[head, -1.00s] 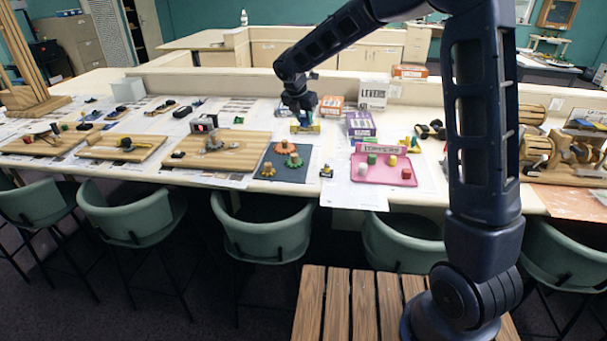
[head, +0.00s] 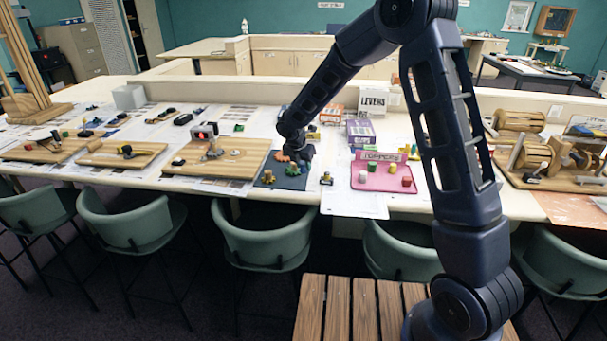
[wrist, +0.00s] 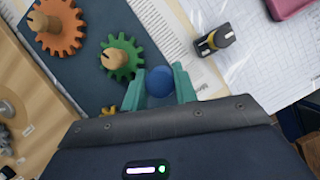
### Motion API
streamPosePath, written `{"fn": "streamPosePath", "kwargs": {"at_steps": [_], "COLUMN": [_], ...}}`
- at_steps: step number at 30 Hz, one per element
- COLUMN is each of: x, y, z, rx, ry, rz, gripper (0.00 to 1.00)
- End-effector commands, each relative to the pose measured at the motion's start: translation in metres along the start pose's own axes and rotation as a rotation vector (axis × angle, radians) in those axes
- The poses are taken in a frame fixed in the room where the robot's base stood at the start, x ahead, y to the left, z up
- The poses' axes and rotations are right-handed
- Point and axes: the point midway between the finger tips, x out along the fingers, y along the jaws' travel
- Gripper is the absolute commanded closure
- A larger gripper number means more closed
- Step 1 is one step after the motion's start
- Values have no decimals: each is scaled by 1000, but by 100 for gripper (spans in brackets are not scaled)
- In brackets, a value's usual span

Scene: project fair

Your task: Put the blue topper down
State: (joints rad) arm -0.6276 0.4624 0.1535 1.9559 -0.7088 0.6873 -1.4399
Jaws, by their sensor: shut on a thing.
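My gripper (wrist: 159,85) has teal fingers and is shut on the blue topper (wrist: 160,83), which shows its round blue end between them. In the wrist view they are beside the green gear (wrist: 121,57), over or near the edge of the dark mat (wrist: 98,18). The topper's lower part and its height above the mat cannot be told. An orange gear (wrist: 57,26) with a wooden peg lies farther left on the mat. In the head view my gripper (head: 295,158) is over the dark mat (head: 295,183), and the arm hides the topper.
A pink tray (head: 384,182) with several coloured toppers and a sign stands to the right. A small black and yellow object (wrist: 214,40) is on the paper between mat and tray. A wooden board (head: 235,160) is left of the mat. Boxes (head: 361,133) stand behind.

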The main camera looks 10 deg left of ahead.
Motion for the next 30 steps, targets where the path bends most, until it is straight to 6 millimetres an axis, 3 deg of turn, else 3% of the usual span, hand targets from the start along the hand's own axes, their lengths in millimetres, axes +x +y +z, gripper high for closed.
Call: {"fn": "streamPosePath", "kwargs": {"at_steps": [9, 22, 23, 25, 26, 30], "x": [35, 41, 40, 40, 40, 40], "y": [-1, 0, 0, 0, 0, 0], "z": [-15, -17, -17, -17, -17, -17], "rx": [-3, -1, -1, -1, -1, -1], "ry": [1, 0, 0, 0, 0, 0], "rz": [-3, -1, -1, -1, -1, -1], "gripper": [93, 93, 68, 54, 50, 50]}}
